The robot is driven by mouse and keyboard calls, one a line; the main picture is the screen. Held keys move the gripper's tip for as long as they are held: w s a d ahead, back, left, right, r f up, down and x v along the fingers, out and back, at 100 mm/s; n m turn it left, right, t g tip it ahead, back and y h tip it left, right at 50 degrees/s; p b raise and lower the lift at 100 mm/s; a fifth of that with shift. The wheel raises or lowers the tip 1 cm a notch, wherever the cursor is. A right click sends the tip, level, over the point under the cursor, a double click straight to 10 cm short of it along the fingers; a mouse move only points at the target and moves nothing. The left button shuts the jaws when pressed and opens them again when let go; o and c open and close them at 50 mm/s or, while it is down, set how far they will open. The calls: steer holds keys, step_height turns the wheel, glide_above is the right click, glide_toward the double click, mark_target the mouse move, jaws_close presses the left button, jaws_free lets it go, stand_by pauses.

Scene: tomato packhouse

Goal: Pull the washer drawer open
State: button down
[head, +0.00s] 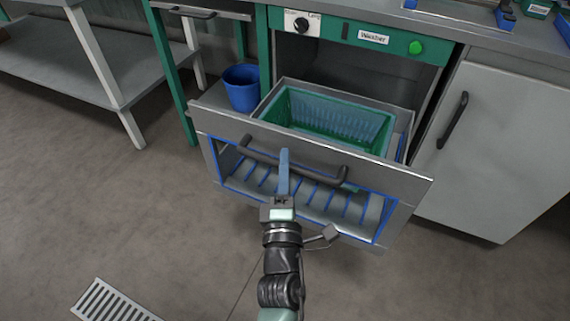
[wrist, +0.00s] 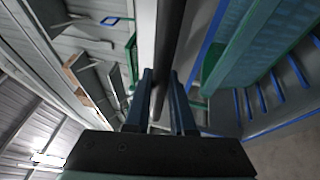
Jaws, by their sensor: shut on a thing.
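The washer drawer (head: 310,150) is pulled out from under the green panel labelled "Washer" (head: 373,38). Its grey front has a window with a blue border and a dark bar handle (head: 325,178). A green basket (head: 330,122) sits inside the drawer. My gripper (head: 284,158) is at the middle of the handle, in front of the drawer. In the wrist view, the two blue fingers (wrist: 161,90) are on either side of the dark handle bar (wrist: 168,50), shut on it. The fingertips are partly hidden behind the bar.
A blue bucket (head: 241,88) stands just left of the drawer. A cabinet with a grey door (head: 500,135) is on the right. A shelved metal table (head: 60,60) is at the left. A floor grate (head: 113,302) lies at the lower left. The floor before the drawer is clear.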

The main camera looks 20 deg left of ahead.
steer(key=c, duration=0.8)
jaws_free()
steer(key=shift+o, duration=0.2)
steer(key=p+v, duration=0.1)
steer(key=v, duration=1.2)
steer(key=shift+f, duration=0.1)
